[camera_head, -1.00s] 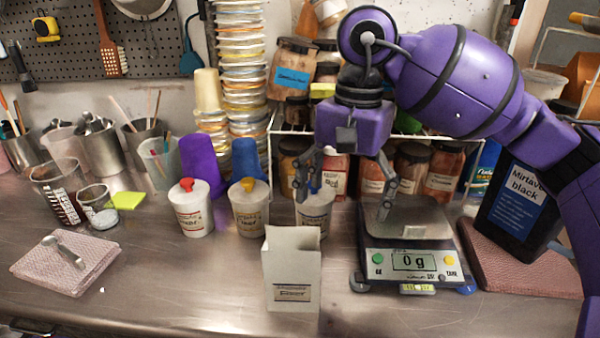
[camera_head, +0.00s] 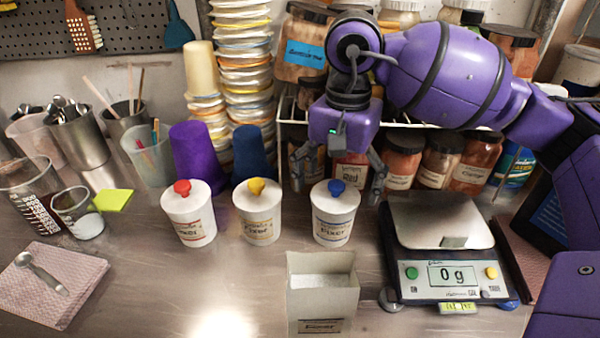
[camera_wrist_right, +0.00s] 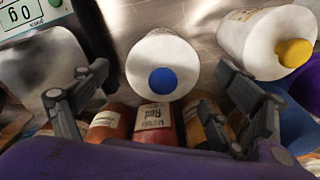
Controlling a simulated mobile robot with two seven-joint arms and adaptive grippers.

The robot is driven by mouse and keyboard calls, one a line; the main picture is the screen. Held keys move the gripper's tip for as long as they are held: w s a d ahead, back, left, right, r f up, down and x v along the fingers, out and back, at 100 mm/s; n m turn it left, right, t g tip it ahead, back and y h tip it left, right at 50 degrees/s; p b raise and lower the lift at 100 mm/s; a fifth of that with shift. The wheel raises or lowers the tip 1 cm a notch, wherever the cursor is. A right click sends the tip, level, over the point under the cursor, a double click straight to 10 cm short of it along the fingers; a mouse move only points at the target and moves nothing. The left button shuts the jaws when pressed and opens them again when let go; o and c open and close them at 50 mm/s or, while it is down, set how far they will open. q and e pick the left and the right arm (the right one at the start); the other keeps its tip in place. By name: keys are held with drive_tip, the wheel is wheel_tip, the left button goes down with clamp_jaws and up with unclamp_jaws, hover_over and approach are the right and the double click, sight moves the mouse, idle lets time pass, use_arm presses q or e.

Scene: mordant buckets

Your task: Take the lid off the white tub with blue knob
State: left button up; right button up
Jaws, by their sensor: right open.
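The white tub with the blue knob (camera_head: 334,218) stands upright on the steel counter, its lid on and labelled "Fixer". The blue knob (camera_head: 337,187) sits at the lid's centre. My right gripper (camera_head: 338,182) is open and empty, hanging above and behind the tub, its fingers spread to either side of the knob in the picture. In the right wrist view the blue knob (camera_wrist_right: 163,80) and white lid (camera_wrist_right: 150,52) lie beyond and between the two open fingers (camera_wrist_right: 165,100), apart from them. My left gripper is not in view.
Tubs with a yellow knob (camera_head: 257,212) and a red knob (camera_head: 189,212) stand to the left. An open box of white powder (camera_head: 321,305) stands in front. A scale (camera_head: 450,270) reading 0 g is at right. Jars (camera_head: 402,158) line the rack behind.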

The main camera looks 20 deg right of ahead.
drive_tip(key=shift+f, duration=0.55)
drive_tip(key=c, duration=0.9)
